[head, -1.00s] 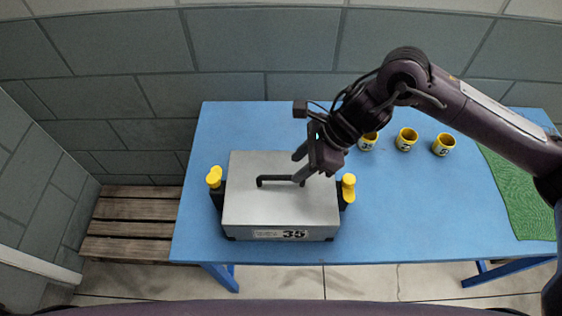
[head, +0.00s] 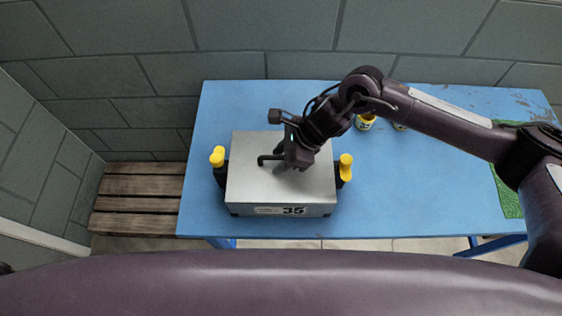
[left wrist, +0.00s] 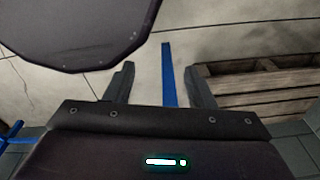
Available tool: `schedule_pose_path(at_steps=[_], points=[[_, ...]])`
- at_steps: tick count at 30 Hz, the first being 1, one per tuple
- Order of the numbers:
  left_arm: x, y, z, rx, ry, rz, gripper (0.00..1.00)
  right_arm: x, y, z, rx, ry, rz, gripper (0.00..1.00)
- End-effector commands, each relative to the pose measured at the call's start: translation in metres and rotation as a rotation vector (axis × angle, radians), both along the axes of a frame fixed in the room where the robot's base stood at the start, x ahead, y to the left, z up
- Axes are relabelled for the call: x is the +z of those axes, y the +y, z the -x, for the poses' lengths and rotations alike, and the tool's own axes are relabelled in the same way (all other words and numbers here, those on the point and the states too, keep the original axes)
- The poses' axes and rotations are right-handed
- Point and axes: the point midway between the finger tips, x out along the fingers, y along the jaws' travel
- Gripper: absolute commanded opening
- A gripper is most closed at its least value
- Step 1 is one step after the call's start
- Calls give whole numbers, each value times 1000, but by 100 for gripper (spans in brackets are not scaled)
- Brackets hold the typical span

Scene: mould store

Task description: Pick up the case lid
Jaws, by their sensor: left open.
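The case lid (head: 252,182) is a flat silver-grey top on the case on the blue table, with a dark bar handle (head: 266,158) across its middle. The case front (head: 293,211) carries a label reading 35. My right gripper (head: 287,161) is low over the lid at the right part of the handle. Its fingers and wrist hide that part, so I cannot tell if they are closed on it. My left gripper (left wrist: 160,82) shows in the left wrist view, open and empty, above the floor and away from the case.
Dark side pieces with yellow tops (head: 217,156) (head: 346,160) stand against both case sides. Yellow cups (head: 365,121) are partly hidden behind my right arm. A green mat (head: 510,198) lies at the table's right. A wooden slatted bench (head: 137,197) stands left. The blue table (head: 420,200) is clear right of the case.

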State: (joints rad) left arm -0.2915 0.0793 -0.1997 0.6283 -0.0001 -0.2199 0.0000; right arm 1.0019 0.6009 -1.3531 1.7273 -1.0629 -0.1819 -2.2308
Motion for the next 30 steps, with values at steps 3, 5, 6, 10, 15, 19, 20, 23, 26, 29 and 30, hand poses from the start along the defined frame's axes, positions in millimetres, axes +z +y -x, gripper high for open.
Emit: schedule_pose_path(at_steps=[3, 5, 6, 10, 15, 19, 20, 23, 26, 29, 30], points=[[0, 0, 2, 0, 2, 0, 50, 0, 0, 0, 0, 0, 0, 29], [-1, 0, 4, 0, 5, 0, 50, 0, 0, 0, 0, 0, 0, 21], [-1, 0, 5, 0, 7, -1, 50, 0, 0, 0, 0, 0, 0, 16], [-1, 1, 10, 0, 15, -1, 50, 0, 0, 0, 0, 0, 0, 0], [-2, 1, 13, 0, 19, -2, 50, 2, 0, -1, 0, -2, -2, 0], [-1, 1, 13, 0, 19, -2, 50, 2, 0, -1, 0, -2, -2, 0], [-2, 1, 13, 0, 19, -2, 50, 2, 0, -1, 0, -2, -2, 0], [-2, 1, 13, -1, 19, -2, 50, 3, 0, -1, 0, -2, -2, 0], [-4, 1, 13, -1, 19, -2, 50, 7, 1, -1, 1, -3, -4, 0], [-7, 1, 13, -1, 19, -2, 50, 16, 1, -1, 1, -4, -4, 0], [-9, 1, 13, -1, 19, -2, 50, 21, 1, -2, 2, -7, -4, 0]])
